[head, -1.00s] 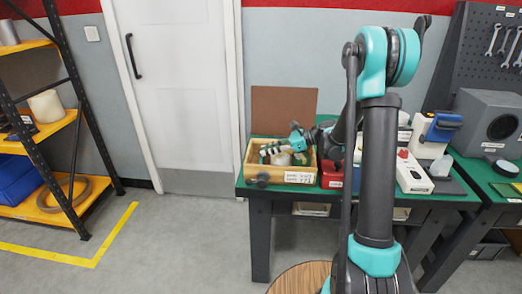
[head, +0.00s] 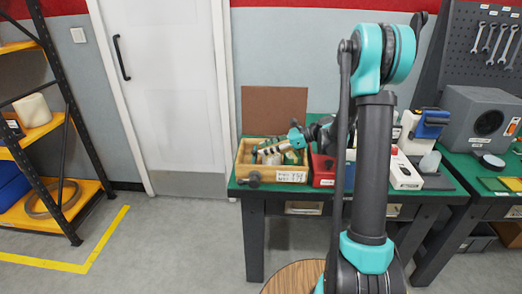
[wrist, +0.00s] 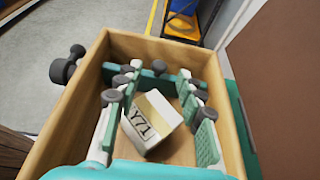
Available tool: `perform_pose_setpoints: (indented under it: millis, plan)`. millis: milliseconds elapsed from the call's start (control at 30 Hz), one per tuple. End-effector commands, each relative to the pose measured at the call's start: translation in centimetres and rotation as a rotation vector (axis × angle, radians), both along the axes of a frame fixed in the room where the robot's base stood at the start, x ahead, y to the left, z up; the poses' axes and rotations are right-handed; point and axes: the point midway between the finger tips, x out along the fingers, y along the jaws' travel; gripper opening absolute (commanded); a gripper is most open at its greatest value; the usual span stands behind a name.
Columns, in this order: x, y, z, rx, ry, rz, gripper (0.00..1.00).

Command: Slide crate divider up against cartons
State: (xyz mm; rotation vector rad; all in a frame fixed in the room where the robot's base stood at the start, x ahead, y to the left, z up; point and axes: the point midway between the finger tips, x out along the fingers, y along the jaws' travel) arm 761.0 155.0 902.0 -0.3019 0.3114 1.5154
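The wooden crate (wrist: 68,112) is seen from above in the wrist view; in the head view the crate (head: 245,171) sits on the left end of the green bench. A white carton with a tan band, marked Y71 (wrist: 152,122), lies turned at an angle inside. A dark green crosspiece (wrist: 153,82), seemingly the divider, spans part of the crate beyond the carton. My gripper (wrist: 157,78) is open inside the crate, its fingers on either side of the carton; contact with it or the crosspiece cannot be told. Other cartons are not clearly visible.
A dark knob (wrist: 65,67) sticks out from the crate's side. A red box (head: 322,168) stands close to the crate's right. A brown board (head: 274,108) stands behind. A white device (head: 403,170) and grey machine (head: 482,118) are farther right.

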Motion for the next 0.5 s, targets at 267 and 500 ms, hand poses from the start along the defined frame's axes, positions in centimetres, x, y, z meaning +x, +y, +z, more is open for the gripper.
perform_pose_setpoints:
  millis: [267,500]
  plan:
    - [-0.2,-5.4,2.2,0.0,0.001,-0.004,0.38]
    - [-0.2,-8.0,3.3,0.0,0.0,-0.002,0.38]
